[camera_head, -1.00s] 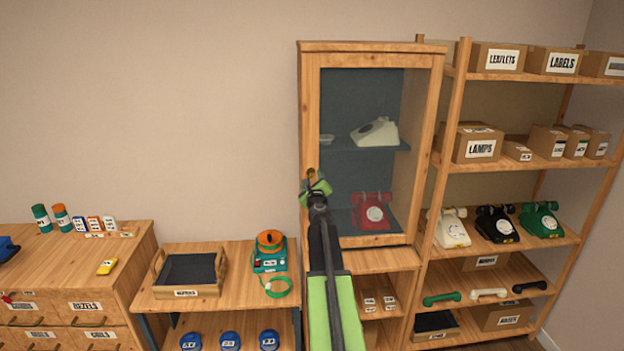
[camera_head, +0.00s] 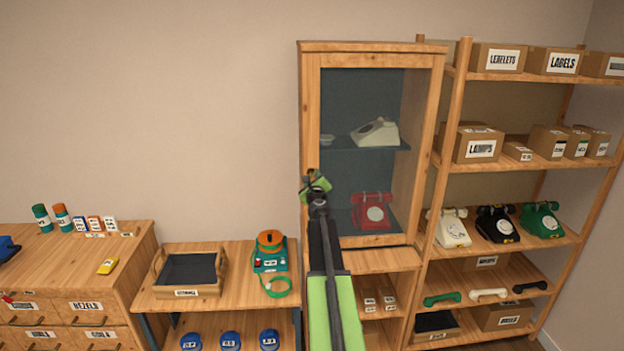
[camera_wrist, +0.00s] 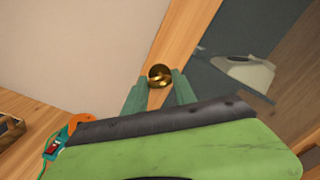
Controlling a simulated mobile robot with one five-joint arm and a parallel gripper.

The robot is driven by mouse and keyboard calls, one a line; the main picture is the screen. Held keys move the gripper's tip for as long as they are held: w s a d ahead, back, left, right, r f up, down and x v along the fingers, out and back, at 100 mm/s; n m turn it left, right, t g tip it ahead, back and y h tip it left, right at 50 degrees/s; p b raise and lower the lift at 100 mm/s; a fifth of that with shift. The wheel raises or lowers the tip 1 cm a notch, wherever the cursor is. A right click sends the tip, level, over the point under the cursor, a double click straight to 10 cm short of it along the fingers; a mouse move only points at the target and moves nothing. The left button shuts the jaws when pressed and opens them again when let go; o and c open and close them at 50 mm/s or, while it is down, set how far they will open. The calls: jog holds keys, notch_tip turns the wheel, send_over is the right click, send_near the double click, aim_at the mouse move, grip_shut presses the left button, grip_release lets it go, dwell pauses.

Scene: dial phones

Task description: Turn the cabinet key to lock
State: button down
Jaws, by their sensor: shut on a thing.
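The cabinet (camera_head: 372,47) has a wooden-framed glass door that looks closed. A brass key (camera_wrist: 160,76) sits at the left stile of the door and shows round, end-on, in the wrist view. My gripper (camera_wrist: 160,86) has its two green fingers on either side of the key and is shut on it. In the head view my gripper (camera_head: 313,180) is at the door's left edge, about mid-height, and covers most of the key. The key's exact angle and the lock behind it cannot be made out.
Behind the glass are a white phone (camera_head: 376,132) and a red phone (camera_head: 372,212). An open shelf (camera_head: 462,100) with boxes and phones stands close on the right. A low bench (camera_head: 222,299) with a tray and an orange-and-teal device is at lower left. The wall left of the cabinet is bare.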

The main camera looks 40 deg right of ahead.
jog(key=shift+n, duration=0.3)
jog(key=n, duration=0.4)
jog(key=shift+n, duration=0.4)
jog(key=n, duration=0.4)
jog(key=shift+n, duration=0.3)
jog(key=c, duration=1)
grip_release()
